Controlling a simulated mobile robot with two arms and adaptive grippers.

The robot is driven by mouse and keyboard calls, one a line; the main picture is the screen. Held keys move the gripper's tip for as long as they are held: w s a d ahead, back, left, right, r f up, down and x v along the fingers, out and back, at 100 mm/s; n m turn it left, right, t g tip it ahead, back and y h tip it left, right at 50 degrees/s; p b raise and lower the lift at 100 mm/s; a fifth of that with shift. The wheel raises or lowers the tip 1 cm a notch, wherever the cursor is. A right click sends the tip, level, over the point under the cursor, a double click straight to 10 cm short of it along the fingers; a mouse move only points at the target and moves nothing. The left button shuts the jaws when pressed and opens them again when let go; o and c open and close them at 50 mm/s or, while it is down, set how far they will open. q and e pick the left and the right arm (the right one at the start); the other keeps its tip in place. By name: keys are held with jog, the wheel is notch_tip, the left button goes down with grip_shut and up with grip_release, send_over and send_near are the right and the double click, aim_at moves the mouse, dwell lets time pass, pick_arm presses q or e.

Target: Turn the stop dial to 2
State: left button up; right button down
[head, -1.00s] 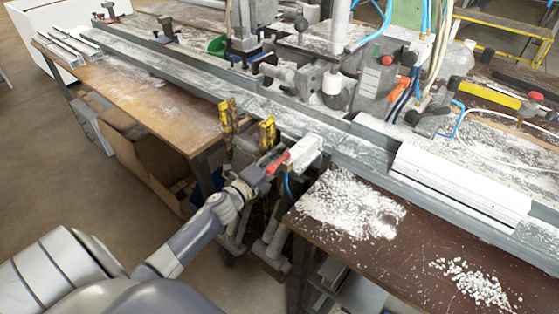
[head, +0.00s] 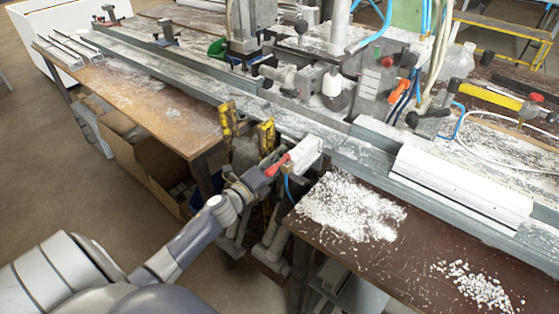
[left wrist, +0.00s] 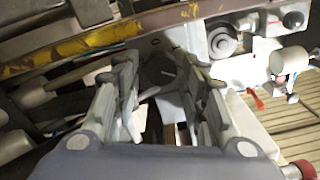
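My left gripper (head: 266,170) is at the white box (head: 306,148) on the front edge of the rail, beside a red lever (head: 277,165). In the left wrist view its two fingers (left wrist: 157,75) are spread apart. A dark round part with a pale pointer line, likely the stop dial (left wrist: 160,74), lies between and beyond the fingertips. I cannot tell whether the fingers touch it, and no numbers can be read. A round dark knob (left wrist: 222,42) on a pale housing is right of the fingers. My right gripper is not in view.
The long metal rail (head: 200,85) runs across the bench. Worn yellow uprights (head: 228,120) stand just left of the gripper. The brown table (head: 400,265) at right carries white chips. A white profile (head: 460,187) lies on the rail. Hoses and clamps fill the back.

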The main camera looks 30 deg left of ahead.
pick_arm(q)
jog(key=s+a, duration=0.1)
jog(key=s, duration=1.1)
dwell(0.5)
jog(key=s+d+f+n+g+y, duration=0.1)
jog(key=s+f+n+g, duration=0.25)
jog(key=f, duration=0.75)
jog(key=s+d+f+n+g+y, duration=0.15)
jog(key=s+f+n, duration=0.3)
jog(key=f, duration=0.65)
jog(key=s+f+n+g, duration=0.3)
jog(key=s+f+n, duration=0.1)
jog(key=f, duration=0.8)
jog(key=s+d+f+n+g, duration=0.2)
jog(key=s+f, duration=0.4)
jog(key=s, duration=0.3)
jog(key=s+d+f+n+g, duration=0.3)
jog(key=s+d+f, duration=0.3)
jog(key=s, duration=0.3)
jog(key=s+d+f+n+g, duration=0.3)
jog(key=s+f, duration=0.3)
jog(key=s, duration=0.3)
jog(key=shift+s+d+g+h, duration=0.35)
jog(key=shift+d+g+h, duration=0.15)
jog(key=shift+d, duration=0.2)
